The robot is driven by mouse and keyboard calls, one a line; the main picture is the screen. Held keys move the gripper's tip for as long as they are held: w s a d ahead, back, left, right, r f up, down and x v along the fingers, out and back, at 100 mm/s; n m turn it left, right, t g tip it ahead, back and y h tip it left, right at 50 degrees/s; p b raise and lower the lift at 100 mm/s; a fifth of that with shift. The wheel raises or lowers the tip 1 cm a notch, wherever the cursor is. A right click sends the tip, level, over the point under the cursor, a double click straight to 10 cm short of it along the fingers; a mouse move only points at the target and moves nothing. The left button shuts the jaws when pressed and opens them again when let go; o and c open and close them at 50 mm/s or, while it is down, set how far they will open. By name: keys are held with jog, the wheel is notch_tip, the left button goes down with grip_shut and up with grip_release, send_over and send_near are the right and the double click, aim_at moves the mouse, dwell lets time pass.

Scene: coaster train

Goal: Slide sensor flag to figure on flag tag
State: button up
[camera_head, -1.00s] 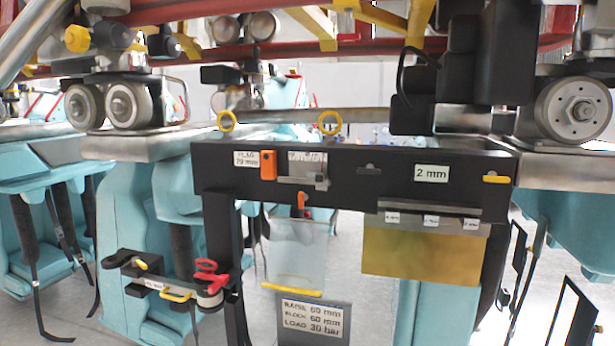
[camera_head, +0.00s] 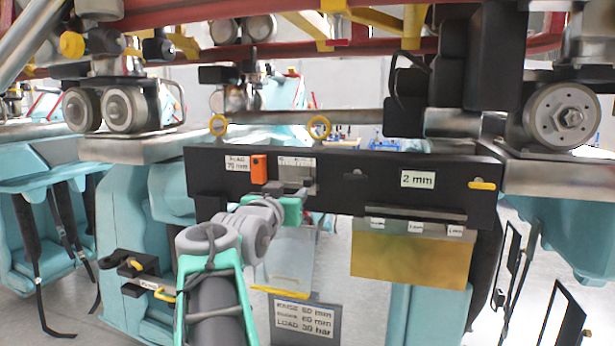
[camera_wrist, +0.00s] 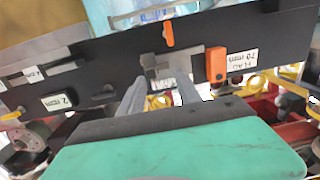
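The flag tag (camera_head: 237,163) sits at the left end of the black beam; its figure looks like 70 mm. It also shows upside down in the wrist view (camera_wrist: 242,61). An orange block (camera_head: 259,169) is mounted beside it. Next to that is a grey metal plate with a scale (camera_head: 296,163), with a grey slider piece in front that looks like the sensor flag (camera_wrist: 158,68). My gripper (camera_wrist: 163,86) is open, its two grey fingers apart and reaching towards the slider. I cannot tell whether they touch it. My arm hides the slider's lower part in the head view.
The black beam (camera_head: 350,185) carries a 2 mm tag (camera_head: 418,179) and a yellow handle (camera_head: 482,185) at right. A brass-coloured plate (camera_head: 410,258) hangs below. A grey sign (camera_head: 305,318) stands lower down. A bracket with yellow clips (camera_head: 140,272) is at lower left.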

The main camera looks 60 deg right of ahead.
aim_at(307, 181)
jog(key=shift+m+g+h, duration=0.3)
jog(key=d+p, duration=0.1)
jog(key=d, duration=0.2)
jog(key=d+r+p, duration=0.1)
jog(key=d, duration=0.1)
jog(key=d+p, duration=0.1)
jog(key=d, duration=0.2)
jog(key=shift+s+d+r, duration=0.15)
jog(key=shift+d+r, duration=0.1)
jog(key=shift+d, duration=0.05)
grip_shut()
dwell(0.7)
